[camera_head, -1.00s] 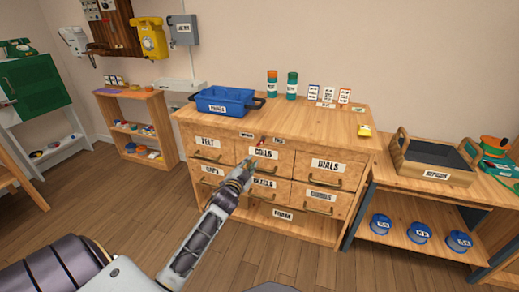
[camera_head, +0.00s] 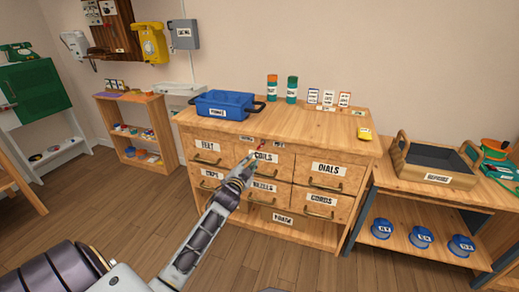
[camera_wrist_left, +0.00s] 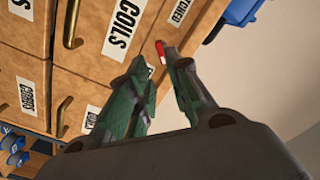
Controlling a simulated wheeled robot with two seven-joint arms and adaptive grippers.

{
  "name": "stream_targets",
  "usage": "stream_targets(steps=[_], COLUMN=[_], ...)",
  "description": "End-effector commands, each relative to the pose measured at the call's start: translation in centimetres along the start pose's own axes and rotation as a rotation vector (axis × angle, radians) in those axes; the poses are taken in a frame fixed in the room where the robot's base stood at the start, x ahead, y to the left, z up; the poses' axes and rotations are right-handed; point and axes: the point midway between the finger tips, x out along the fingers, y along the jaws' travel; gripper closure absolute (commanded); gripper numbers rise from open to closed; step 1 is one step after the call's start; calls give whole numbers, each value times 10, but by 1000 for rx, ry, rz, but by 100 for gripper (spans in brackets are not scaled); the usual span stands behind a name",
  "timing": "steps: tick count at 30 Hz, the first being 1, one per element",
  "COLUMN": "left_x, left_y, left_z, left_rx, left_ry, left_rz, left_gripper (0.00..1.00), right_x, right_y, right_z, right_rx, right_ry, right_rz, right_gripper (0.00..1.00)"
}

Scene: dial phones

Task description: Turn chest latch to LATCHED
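The wooden chest (camera_head: 345,152) has several labelled drawers, and its latch (camera_head: 262,143), a small red-tipped lever, sits on the front just under the top edge. The red tip of the latch (camera_wrist_left: 160,49) also shows in the left wrist view, just at and between the fingertips. My left gripper (camera_head: 255,157) is in front of the COILS drawer, just below the latch. In the left wrist view the left gripper (camera_wrist_left: 158,64) has its fingers apart, narrowly open. I cannot tell whether they touch the latch. A partly cropped label ending in "CHED" (camera_wrist_left: 181,12) is near it. My right gripper is not in view.
Brass drawer handles (camera_head: 325,187) stick out from the front. A bench with a tray (camera_head: 436,177) stands at right. Floor in front is clear.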

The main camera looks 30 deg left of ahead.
Motion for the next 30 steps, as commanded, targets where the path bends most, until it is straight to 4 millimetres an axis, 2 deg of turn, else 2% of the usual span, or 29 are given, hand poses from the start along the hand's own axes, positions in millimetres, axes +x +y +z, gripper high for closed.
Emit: stream_targets(steps=[10, 30], left_x=[28, 79], left_y=[0, 0], left_z=[0, 0], left_rx=[1, 1], left_ry=[1, 1], left_rz=[-1, -1], left_gripper=[80, 80], right_x=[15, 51], right_y=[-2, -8], right_z=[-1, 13], right_rx=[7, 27], right_ry=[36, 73], right_rz=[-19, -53], right_gripper=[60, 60])
